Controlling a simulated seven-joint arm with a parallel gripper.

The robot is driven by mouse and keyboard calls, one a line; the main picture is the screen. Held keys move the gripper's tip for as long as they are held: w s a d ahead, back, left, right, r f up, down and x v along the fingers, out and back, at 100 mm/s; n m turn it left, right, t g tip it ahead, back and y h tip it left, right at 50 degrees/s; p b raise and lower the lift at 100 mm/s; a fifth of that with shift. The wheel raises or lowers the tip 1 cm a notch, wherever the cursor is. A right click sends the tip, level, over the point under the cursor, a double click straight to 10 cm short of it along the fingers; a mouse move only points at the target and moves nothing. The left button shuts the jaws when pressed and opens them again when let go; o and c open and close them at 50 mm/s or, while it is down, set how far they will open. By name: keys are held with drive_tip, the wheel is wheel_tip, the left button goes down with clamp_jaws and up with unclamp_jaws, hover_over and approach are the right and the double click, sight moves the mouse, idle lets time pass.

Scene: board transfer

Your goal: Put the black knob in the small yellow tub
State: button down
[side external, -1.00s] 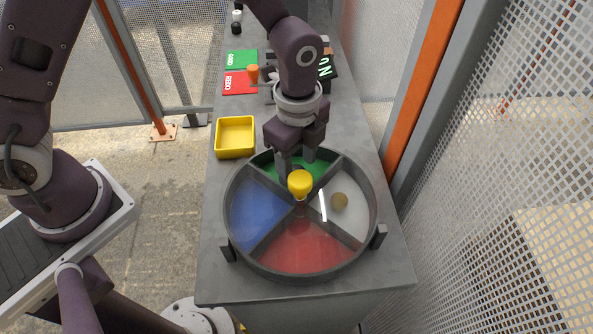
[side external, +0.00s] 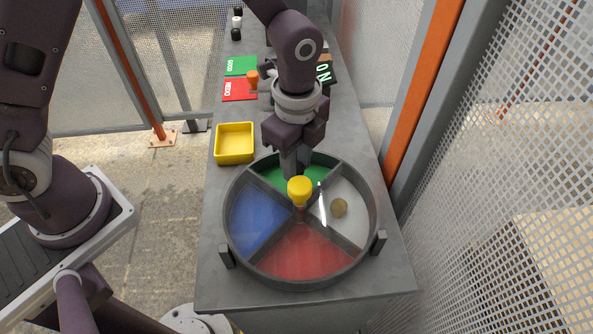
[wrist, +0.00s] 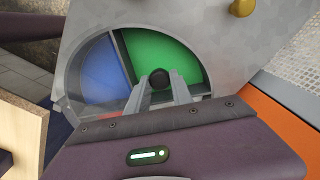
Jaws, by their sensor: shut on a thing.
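The black knob (wrist: 159,77) is between my gripper's fingertips in the wrist view, over the green compartment of the round divided dish. My gripper (side external: 293,170) is shut on it, low at the far, green part of the dish. The small yellow tub (side external: 235,159) stands on the grey table, beyond the dish to the left. It looks empty.
A brown disc (side external: 339,207) lies in the clear compartment. Green and red cards (side external: 240,88) and an orange-topped lever (side external: 252,76) are farther back. Mesh fencing (side external: 510,180) stands right.

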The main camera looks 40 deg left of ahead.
drive_tip(key=r, duration=0.4)
drive_tip(key=a+r, duration=0.1)
drive_tip(key=r, duration=0.2)
drive_tip(key=shift+w, duration=0.25)
drive_tip(key=w+a+f+m, duration=0.15)
drive_tip(key=a+m, duration=0.25)
drive_tip(key=a, duration=1.4)
drive_tip(key=shift+m, duration=0.3)
drive_tip(key=f, duration=0.9)
drive_tip(key=shift+a+f, duration=0.3)
drive_tip(key=shift+a, duration=0.05)
drive_tip(key=c, duration=1.4)
unclamp_jaws()
drive_tip(key=shift+f, duration=0.1)
